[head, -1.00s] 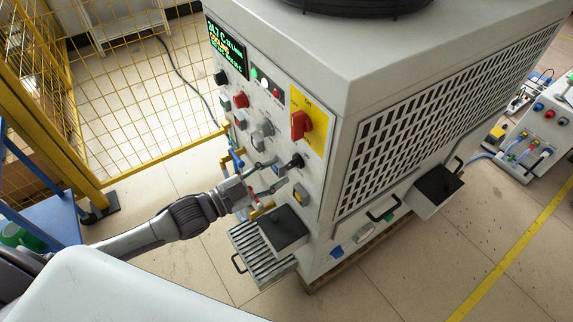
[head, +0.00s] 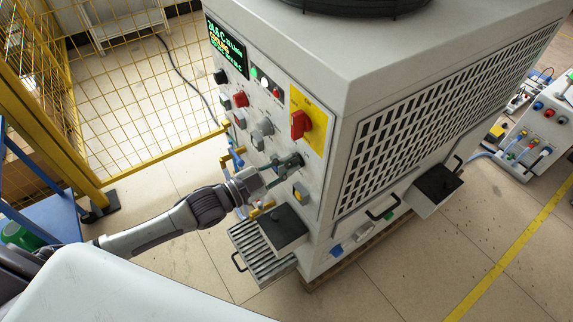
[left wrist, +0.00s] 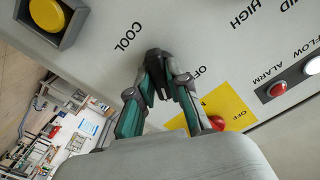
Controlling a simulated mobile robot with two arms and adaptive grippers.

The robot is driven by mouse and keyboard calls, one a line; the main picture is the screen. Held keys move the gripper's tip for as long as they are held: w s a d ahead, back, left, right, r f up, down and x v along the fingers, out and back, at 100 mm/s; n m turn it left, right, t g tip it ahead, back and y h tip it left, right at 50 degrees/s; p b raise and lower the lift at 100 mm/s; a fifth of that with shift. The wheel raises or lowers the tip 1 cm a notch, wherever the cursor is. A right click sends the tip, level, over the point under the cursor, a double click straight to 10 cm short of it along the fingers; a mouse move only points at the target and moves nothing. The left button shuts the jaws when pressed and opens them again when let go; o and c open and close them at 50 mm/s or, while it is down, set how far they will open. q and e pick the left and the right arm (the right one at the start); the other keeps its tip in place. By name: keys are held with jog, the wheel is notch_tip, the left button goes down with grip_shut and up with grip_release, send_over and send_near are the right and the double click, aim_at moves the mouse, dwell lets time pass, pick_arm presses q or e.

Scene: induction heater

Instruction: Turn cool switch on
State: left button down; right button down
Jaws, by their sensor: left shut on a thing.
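The cool switch is a black knob (left wrist: 156,62) on the heater's grey front panel, with the label COOL to its left and OFF to its right in the left wrist view. In the head view the knob (head: 297,159) sits below the red-and-yellow main switch and is partly covered by the fingers. My left gripper (head: 286,168) reaches it from the left, and its fingers are shut on the knob. The left wrist view shows the two fingertips (left wrist: 160,90) on either side of the knob. My right gripper is not in view.
The red rotary switch (head: 301,124) on its yellow plate is close above the gripper. A grey knob (head: 262,129) and a yellow button (head: 299,193) are nearby on the panel. A dark-topped box (head: 284,230) juts out below. A yellow mesh fence (head: 140,100) stands at left.

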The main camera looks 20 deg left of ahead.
pick_arm(q)
jog(key=shift+r+n+p, duration=0.15)
jog(key=shift+n+p, duration=0.3)
jog(key=shift+n, duration=0.75)
jog(key=shift+n+p, duration=0.4)
jog(key=shift+n, duration=0.5)
jog(key=c, duration=1.1)
grip_release()
jog(key=v, duration=1.2)
